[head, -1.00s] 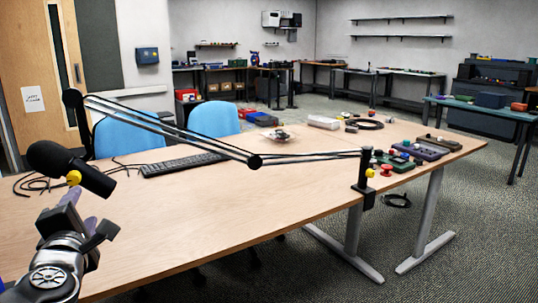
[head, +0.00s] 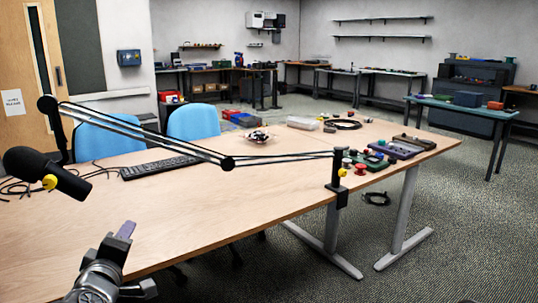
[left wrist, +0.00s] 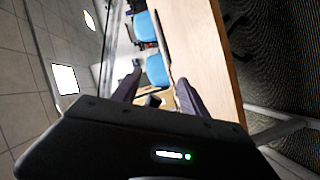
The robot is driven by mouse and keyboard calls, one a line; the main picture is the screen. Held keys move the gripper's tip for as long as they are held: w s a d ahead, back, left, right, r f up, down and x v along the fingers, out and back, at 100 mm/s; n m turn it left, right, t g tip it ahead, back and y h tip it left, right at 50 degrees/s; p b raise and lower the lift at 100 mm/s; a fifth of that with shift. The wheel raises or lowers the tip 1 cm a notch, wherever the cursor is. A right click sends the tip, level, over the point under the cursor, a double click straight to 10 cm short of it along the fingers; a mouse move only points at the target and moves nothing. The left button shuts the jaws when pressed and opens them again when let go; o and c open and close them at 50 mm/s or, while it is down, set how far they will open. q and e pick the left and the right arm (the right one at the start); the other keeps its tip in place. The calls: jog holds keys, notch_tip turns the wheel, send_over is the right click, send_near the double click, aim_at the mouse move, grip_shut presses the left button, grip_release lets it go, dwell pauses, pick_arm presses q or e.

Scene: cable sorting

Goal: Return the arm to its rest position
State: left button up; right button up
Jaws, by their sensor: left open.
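My left gripper (head: 126,262) is at the lower left of the head view, near the front edge of the wooden table (head: 230,200). In the left wrist view its two dark fingers (left wrist: 158,92) stand apart with nothing held between them. The table edge and blue chairs show beyond the fingers there. My right gripper does not show in either view.
A black microphone (head: 45,172) on a long boom arm (head: 140,130) reaches over the table from a clamp (head: 338,185) at the front edge. A keyboard (head: 160,167) lies behind it. Small devices (head: 375,160) sit at the right end. The table's middle is clear.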

pick_arm(q)
jog(key=s+d+f+m+g+h+p, duration=0.1)
jog(key=d+f+m+g+h+p, duration=0.15)
jog(key=d+f, duration=0.4)
jog(key=s+d+f+m+g+h+p, duration=0.1)
jog(key=d+f+m+g+p, duration=0.2)
jog(key=f, duration=0.6)
jog(key=s+d+f+m+g+h+p, duration=0.1)
jog(key=d+f+m+g+h+p, duration=0.15)
jog(key=d+f+m, duration=0.4)
jog(key=s+d+f+g+p, duration=0.2)
jog(key=s+d+f+p, duration=0.1)
jog(key=s, duration=0.4)
jog(key=s+d+f+m+g+h+p, duration=0.1)
jog(key=s+d+f+g+p, duration=0.1)
jog(key=s+f, duration=0.3)
jog(key=s+d+f+g+h+p, duration=0.1)
jog(key=s+d+f+p, duration=0.3)
jog(key=s, duration=0.7)
jog(key=shift+d+f+m+g, duration=0.15)
jog(key=shift+f+m+g, duration=0.35)
jog(key=shift+g, duration=0.4)
jog(key=shift+s, duration=0.1)
